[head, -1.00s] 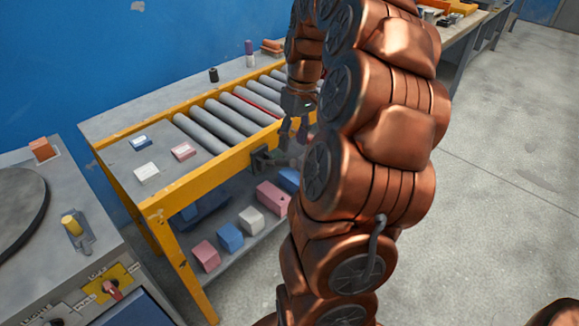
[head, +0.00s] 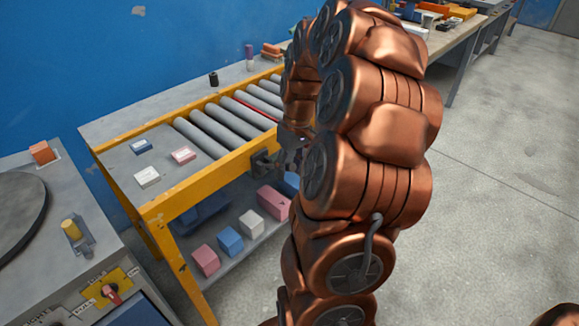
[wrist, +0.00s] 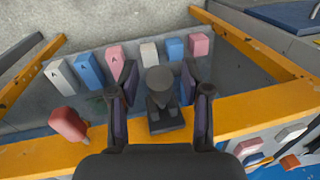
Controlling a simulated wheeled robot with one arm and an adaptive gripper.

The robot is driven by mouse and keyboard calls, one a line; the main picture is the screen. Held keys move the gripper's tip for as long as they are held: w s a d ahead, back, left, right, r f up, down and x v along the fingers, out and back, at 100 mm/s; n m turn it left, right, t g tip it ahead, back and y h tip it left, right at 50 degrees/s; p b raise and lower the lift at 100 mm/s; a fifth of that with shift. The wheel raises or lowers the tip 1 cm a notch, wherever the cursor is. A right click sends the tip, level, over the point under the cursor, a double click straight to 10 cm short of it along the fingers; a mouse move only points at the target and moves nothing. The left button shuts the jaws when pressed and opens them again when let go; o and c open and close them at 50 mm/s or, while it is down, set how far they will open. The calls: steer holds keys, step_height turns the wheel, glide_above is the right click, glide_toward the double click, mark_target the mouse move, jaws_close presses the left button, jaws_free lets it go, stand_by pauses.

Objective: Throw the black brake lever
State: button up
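The black brake lever (wrist: 160,82) shows in the wrist view as a dark stem with a rounded knob on a block-like base. Its mount (head: 262,161) is on the yellow side rail in the head view, partly covered by my gripper. My gripper (wrist: 158,98) is open, with one finger on each side of the lever. Narrow gaps show between the lever and both fingers. In the head view my gripper (head: 288,155) is at the rail, partly hidden behind my arm.
The roller conveyor (head: 215,128) has a yellow frame (head: 195,180). Several coloured blocks lie on its lower shelf (head: 240,262). A red handle (wrist: 68,125) stands left of the lever in the wrist view. A control cabinet (head: 60,262) stands at left; open floor lies at right.

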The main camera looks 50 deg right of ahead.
jaws_close()
stand_by(0.3)
steer(key=shift+d+f, duration=0.1)
